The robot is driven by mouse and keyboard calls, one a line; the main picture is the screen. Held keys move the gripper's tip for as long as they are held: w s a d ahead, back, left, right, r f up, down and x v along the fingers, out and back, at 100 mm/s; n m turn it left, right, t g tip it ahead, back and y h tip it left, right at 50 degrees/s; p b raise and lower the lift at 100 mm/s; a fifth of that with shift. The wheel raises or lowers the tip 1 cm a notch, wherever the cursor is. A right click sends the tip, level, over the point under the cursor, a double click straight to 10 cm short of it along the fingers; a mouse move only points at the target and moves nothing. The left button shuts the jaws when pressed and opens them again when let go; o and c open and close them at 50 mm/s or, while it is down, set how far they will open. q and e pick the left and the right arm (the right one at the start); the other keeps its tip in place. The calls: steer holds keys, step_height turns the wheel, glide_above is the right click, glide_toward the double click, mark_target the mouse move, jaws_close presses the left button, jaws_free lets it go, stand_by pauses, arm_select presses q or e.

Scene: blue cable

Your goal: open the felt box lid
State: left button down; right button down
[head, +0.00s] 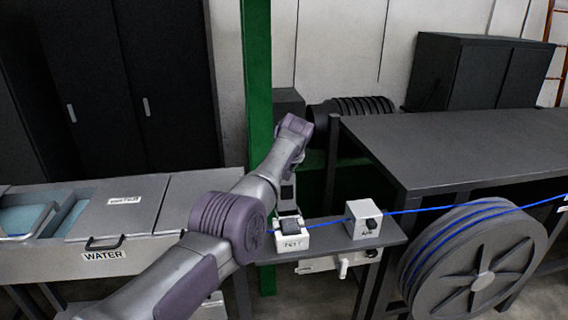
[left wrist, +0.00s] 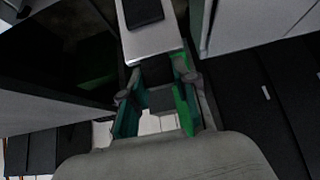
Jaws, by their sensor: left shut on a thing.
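The felt box (head: 292,243) is a small white box with a dark top and a label on its front, on a narrow grey shelf in the head view. My left gripper (head: 288,207) reaches down to its back side, and its fingertips are hard to make out there. In the left wrist view the gripper (left wrist: 158,78) has its green-padded fingers on either side of a part at the end of a pale panel with a dark patch (left wrist: 150,38). It is shut on this part, which appears to be the felt box lid. The lid's exact angle is unclear. My right gripper is not in view.
A grey block (head: 358,219) on the shelf guides a blue cable (head: 425,208) to a large reel (head: 470,262) at right. A green post (head: 257,90) stands behind my arm. A water bin (head: 110,222) is at left and a dark table (head: 450,140) at right.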

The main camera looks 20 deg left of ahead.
arm_select(q)
steer(key=shift+w+a+r, duration=0.1)
steer(key=shift+r, duration=0.15)
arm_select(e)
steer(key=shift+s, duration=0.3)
arm_select(q)
steer(key=c, duration=1.1)
jaws_free()
steer(key=shift+o, duration=1.1)
steer(key=shift+f, duration=0.25)
steer(key=shift+s+d+r, duration=0.2)
steer(key=shift+d+r, duration=0.05)
steer(key=shift+r, duration=0.2)
steer(key=v, duration=1)
steer(key=shift+s+r, duration=0.3)
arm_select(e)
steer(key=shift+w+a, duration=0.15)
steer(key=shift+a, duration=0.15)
